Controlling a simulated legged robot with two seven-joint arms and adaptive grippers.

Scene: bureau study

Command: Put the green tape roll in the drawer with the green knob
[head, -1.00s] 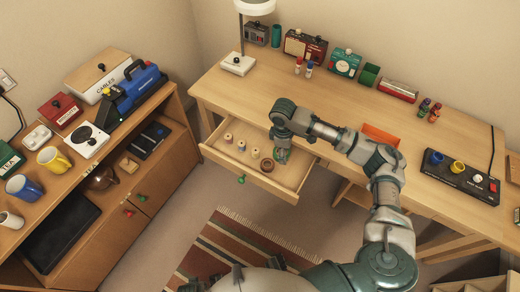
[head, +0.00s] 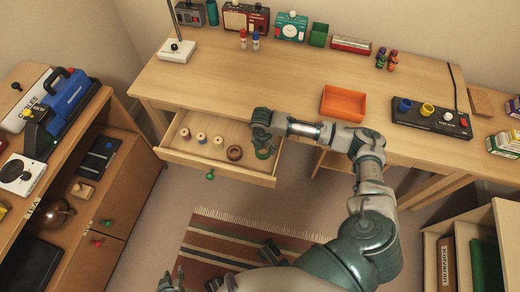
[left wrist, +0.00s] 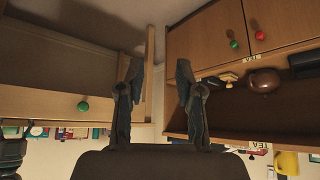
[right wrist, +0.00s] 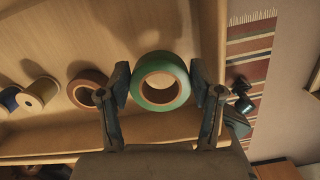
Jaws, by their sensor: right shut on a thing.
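The drawer with the green knob (head: 210,175) is pulled open under the desk, its front board (head: 220,171) facing me. My right gripper (head: 263,150) is over the drawer's right end, pointing down. In the right wrist view it is shut on the green tape roll (right wrist: 160,82), one finger on each side. The roll is within the drawer's outline; I cannot tell whether it touches the floor. In the head view the roll is mostly hidden under the gripper. My left gripper (left wrist: 157,75) is open and empty in the left wrist view, with the green knob (left wrist: 83,106) beyond it.
A brown tape roll (head: 235,153) and several small spools (head: 201,137) lie in the drawer. An orange tray (head: 343,103) sits on the desk above. The left cabinet has another green knob (head: 107,222) and a red knob (head: 97,243). A striped rug lies below.

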